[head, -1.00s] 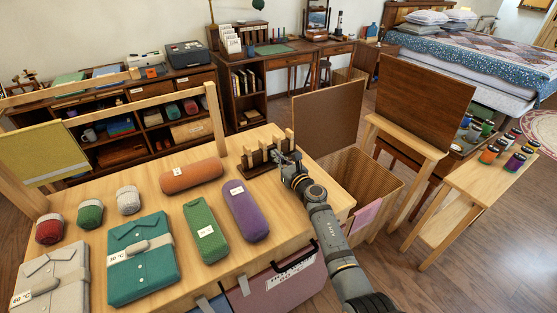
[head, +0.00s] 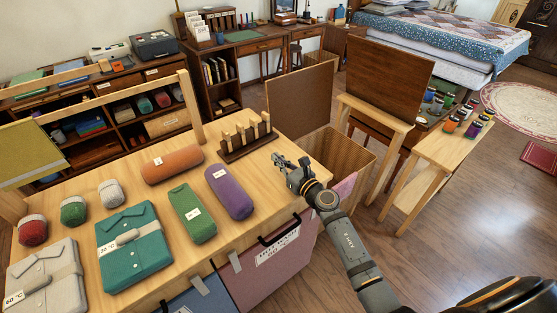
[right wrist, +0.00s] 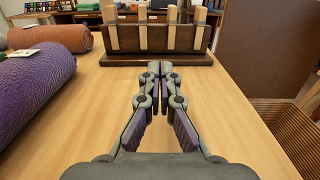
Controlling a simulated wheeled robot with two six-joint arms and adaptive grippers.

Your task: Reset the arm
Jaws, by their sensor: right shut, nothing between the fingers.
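My right gripper (head: 279,158) is shut and empty above the right end of the wooden table (head: 262,182). In the right wrist view its fingertips (right wrist: 160,68) meet, with nothing between them. A dark wooden rack with light pegs (head: 248,145) stands just beyond the fingertips. It also shows ahead in the right wrist view (right wrist: 155,40), apart from the fingers. My left gripper is not in view.
On the table lie a purple roll (head: 230,192), a green roll (head: 192,213), an orange roll (head: 172,164), a teal folded garment (head: 134,250) and several small yarn balls. An open wicker hamper (head: 345,150) stands right of the table, close to my right arm.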

